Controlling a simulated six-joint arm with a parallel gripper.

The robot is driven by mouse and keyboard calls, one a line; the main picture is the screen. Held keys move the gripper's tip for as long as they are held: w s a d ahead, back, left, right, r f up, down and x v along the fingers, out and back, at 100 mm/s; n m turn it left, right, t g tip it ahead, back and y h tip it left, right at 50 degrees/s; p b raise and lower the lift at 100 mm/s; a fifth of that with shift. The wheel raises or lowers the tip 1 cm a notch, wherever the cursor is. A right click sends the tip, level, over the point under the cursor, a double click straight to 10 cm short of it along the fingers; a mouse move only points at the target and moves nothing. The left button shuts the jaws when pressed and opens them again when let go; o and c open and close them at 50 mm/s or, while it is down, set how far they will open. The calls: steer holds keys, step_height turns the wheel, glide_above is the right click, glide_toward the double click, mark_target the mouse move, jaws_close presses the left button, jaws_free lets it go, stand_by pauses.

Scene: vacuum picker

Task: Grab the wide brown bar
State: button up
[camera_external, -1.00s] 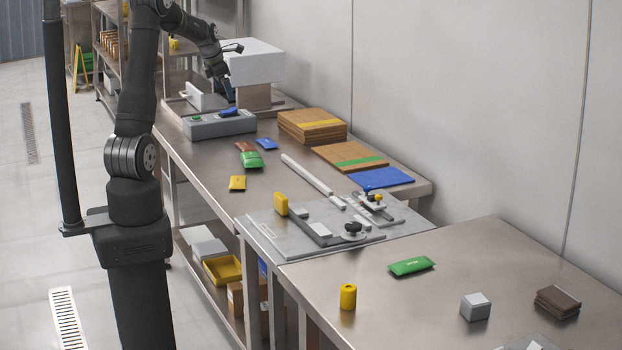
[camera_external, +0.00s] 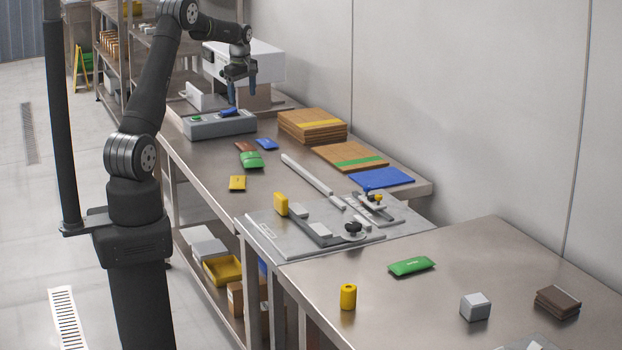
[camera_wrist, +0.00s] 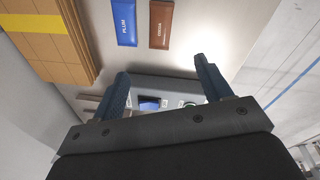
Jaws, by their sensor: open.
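A brown bar (camera_external: 245,146) lies flat on the steel table beside a blue bar (camera_external: 267,144) and partly behind a green packet (camera_external: 251,160). In the wrist view the brown bar (camera_wrist: 161,25) is at the top centre, cut by the frame edge, with the blue bar (camera_wrist: 124,20) to its left. My gripper (camera_external: 243,91) is open and empty, raised above the grey device and apart from the brown bar. In the wrist view my gripper's two fingers (camera_wrist: 161,67) stand wide apart with nothing between them.
A grey device (camera_external: 218,125) with a blue item on top stands below my gripper. Stacked wooden boards (camera_external: 312,125) lie at the right, near the wall. A yellow packet (camera_external: 237,183) lies nearer the front edge. Bare table surrounds the bars on the left.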

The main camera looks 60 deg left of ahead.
steer(key=w+m, duration=0.2)
steer(key=m, duration=0.2)
glide_toward(245, 144)
steer(key=shift+g, duration=0.4)
steer(key=f, duration=0.8)
steer(key=shift+w+a, duration=0.3)
steer(key=shift+c, duration=0.4)
steer(key=c, duration=1)
